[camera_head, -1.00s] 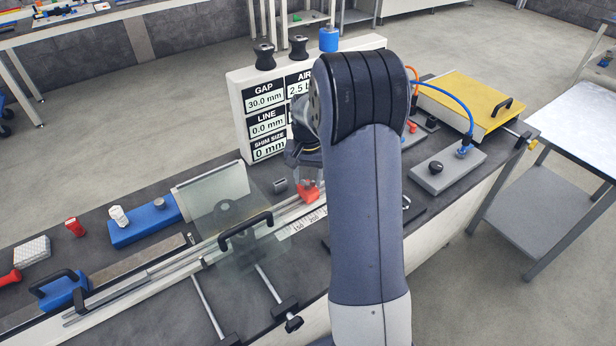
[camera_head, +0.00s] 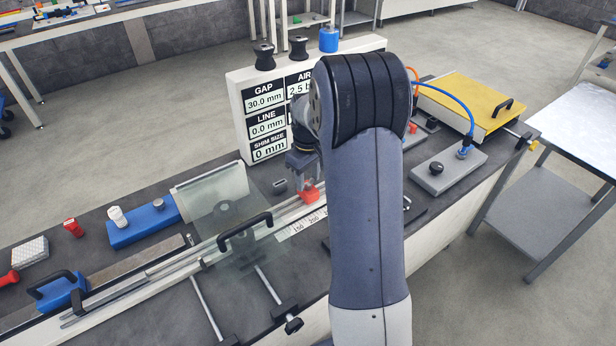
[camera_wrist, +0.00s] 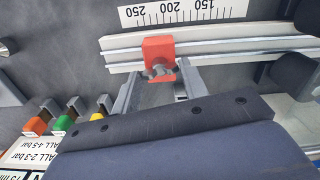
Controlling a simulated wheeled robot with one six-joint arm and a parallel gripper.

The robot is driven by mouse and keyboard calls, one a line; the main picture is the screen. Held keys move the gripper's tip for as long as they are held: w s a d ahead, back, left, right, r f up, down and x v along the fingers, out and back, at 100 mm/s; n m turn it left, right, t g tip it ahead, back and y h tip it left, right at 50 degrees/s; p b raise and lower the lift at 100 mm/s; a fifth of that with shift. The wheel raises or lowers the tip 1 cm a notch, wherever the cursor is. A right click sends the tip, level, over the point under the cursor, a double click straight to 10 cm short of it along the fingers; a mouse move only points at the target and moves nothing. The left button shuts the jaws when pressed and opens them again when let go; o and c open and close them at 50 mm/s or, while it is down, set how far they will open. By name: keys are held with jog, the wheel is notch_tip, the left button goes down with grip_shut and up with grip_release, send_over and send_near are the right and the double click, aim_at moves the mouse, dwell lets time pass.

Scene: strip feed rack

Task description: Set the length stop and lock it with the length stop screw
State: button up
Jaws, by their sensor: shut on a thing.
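The length stop is a red block (camera_wrist: 158,50) on a pale metal rail (camera_wrist: 220,42) in the wrist view. It also shows in the head view (camera_head: 311,193), partly under my gripper. A small grey screw (camera_wrist: 160,72) sits on the side of the block facing the wrist camera. My gripper (camera_wrist: 158,76) has one finger on each side of the red block and is shut on it. In the head view my gripper (camera_head: 304,178) is partly hidden behind my arm. A white scale (camera_wrist: 185,12) runs along the rail, with the block near its 200 mark.
A clear plate with a black handle (camera_head: 245,230) lies over the rail, left of the stop. The display panel (camera_head: 268,115) stands behind the gripper and reads gap 30.0 mm. Coloured clips (camera_wrist: 68,118) are at the wrist view's lower left.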

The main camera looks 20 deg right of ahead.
jog(key=shift+n, duration=1.7)
jog(key=o, duration=1)
jog(key=shift+r, duration=0.1)
notch_tip(320, 180, up, 11)
jog(key=shift+f+b, duration=0.2)
jog(key=shift+b, duration=0.25)
